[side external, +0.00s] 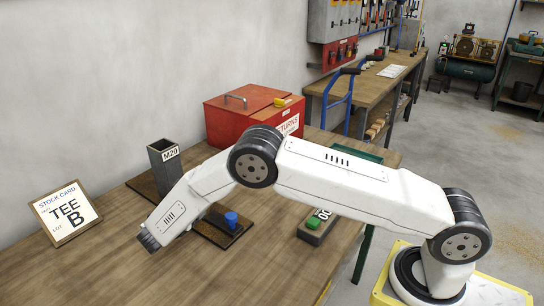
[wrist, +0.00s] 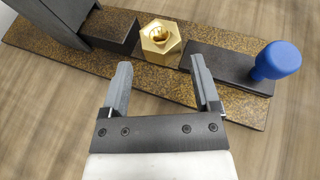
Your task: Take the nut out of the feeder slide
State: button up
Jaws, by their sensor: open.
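A brass hex nut (wrist: 160,43) lies in a gap in the dark feeder slide (wrist: 222,62). In the wrist view it sits between a black block on its left and a longer dark bar on its right. My gripper (wrist: 157,82) is open and empty, its two fingers pointing toward the slide on the near side of the nut. The nut appears ahead of the fingertips, between their lines. In the side view my gripper (side external: 148,238) hangs at the left end of my arm, low over the bench. The nut is hidden there behind my arm.
A blue knob (side external: 231,220) stands at the slide's right end, and a dark upright M20 tube (side external: 165,168) at its other end. A stock card (side external: 66,212) stands at left. A red returns box (side external: 250,112) is behind. The bench front is clear.

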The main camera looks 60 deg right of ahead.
jog(key=shift+x, duration=2.6)
jog(key=shift+f, duration=0.1)
grip_shut()
